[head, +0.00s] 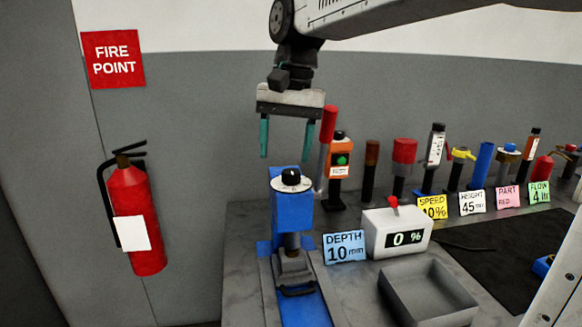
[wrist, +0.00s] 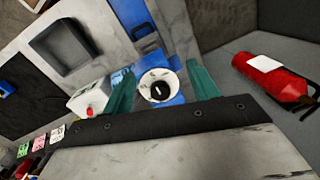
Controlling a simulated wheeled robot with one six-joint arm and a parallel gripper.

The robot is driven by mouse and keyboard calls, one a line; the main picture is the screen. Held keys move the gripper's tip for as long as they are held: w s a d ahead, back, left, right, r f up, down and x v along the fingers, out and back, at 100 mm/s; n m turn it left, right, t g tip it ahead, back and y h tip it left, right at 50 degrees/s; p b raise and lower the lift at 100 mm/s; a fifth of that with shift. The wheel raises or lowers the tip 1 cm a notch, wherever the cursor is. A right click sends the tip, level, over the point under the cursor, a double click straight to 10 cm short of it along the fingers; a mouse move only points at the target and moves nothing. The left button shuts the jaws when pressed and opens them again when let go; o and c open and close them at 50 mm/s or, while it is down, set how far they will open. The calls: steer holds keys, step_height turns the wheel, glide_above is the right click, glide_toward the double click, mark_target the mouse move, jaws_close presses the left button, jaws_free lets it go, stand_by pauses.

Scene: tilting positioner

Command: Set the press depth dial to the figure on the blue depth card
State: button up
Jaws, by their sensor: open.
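The blue press (head: 292,212) stands on a blue base at the near left end of the bench. Its depth dial (head: 291,178), a black knob on a pale ring, is on top. The blue depth card (head: 344,247) stands to the right of the press and reads "DEPTH 10 mm". My gripper (head: 286,155) is open and empty above the press, its green fingers pointing down. In the wrist view the dial (wrist: 159,87) appears between the two fingers, with a light pointer mark on the knob. The figure that the dial points to is too small to read.
A grey box with a red lever (head: 397,230) reads "0 %". A grey tray (head: 428,291) lies in front of it. Several tools and cards line the bench's back, including a red-handled lever (head: 328,124) close to my gripper. A fire extinguisher (head: 134,218) hangs at left.

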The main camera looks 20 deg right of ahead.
mark_target(291, 171)
steer(key=w+d+m, duration=0.1)
steer(key=w, duration=0.1)
steer(key=w+d+m+h, duration=0.1)
steer(key=w, duration=0.1)
steer(key=w+d, duration=0.2)
steer(key=w, duration=0.1)
steer(key=shift+m, duration=0.4)
steer(key=shift+f, duration=0.35)
step_height(291, 171, down, 7)
steer(key=shift+f, duration=0.1)
steer(key=shift+c, duration=0.2)
steer(key=c, duration=0.9)
steer(key=shift+c, duration=0.2)
